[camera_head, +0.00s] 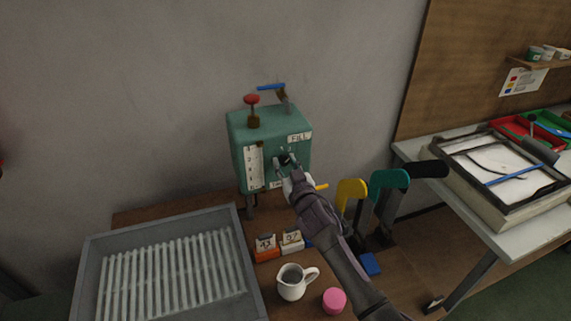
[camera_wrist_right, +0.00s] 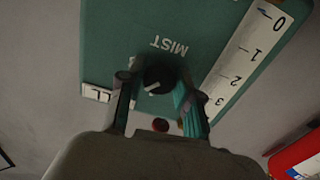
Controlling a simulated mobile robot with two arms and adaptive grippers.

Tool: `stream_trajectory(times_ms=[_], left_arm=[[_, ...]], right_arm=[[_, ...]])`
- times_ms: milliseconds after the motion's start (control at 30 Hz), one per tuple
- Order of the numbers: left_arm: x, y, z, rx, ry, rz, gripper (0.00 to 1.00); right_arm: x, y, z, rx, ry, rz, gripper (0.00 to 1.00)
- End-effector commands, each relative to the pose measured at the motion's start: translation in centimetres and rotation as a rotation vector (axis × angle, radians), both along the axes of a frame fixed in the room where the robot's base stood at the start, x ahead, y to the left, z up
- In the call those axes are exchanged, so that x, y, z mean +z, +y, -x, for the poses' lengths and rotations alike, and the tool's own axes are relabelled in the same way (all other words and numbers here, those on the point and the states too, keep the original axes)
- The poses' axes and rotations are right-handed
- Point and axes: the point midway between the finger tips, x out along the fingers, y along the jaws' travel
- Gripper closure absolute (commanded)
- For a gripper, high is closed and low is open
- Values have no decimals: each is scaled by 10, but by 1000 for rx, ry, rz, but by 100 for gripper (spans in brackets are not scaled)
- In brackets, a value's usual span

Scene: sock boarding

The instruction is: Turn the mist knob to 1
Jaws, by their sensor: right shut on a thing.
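The mist knob (camera_wrist_right: 158,80) is small, round and black with a white pointer mark. It sits on the front of the green box (camera_head: 240,130), beside the word MIST in the right wrist view. There its mark points toward the left, and the picture is upside down. My right gripper (camera_head: 287,162) is at the lower front of the box. Its two fingers are closed on the knob from both sides, and they hide part of the knob's rim. A white strip (camera_wrist_right: 243,55) numbered 0 to 3 runs beside it. My left gripper is not in view.
A grey ribbed tray (camera_head: 92,250) is at lower left. A white jug (camera_head: 291,285), a pink round piece (camera_head: 334,300) and number cards (camera_head: 291,240) stand near my arm. Yellow (camera_head: 352,188) and teal (camera_head: 388,180) forms are right of it. A red-knobbed lever (camera_head: 252,99) tops the box.

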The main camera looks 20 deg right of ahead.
Motion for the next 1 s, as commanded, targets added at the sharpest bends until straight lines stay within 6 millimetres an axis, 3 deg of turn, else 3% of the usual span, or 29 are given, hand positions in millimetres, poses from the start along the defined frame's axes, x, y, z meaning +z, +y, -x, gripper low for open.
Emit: stream_trajectory(times_ms=[700,1000], left_arm=[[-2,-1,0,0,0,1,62],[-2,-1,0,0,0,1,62]], right_arm=[[0,-1,0,0,-18,548,100],[0,-1,0,1,-22,699,100]])
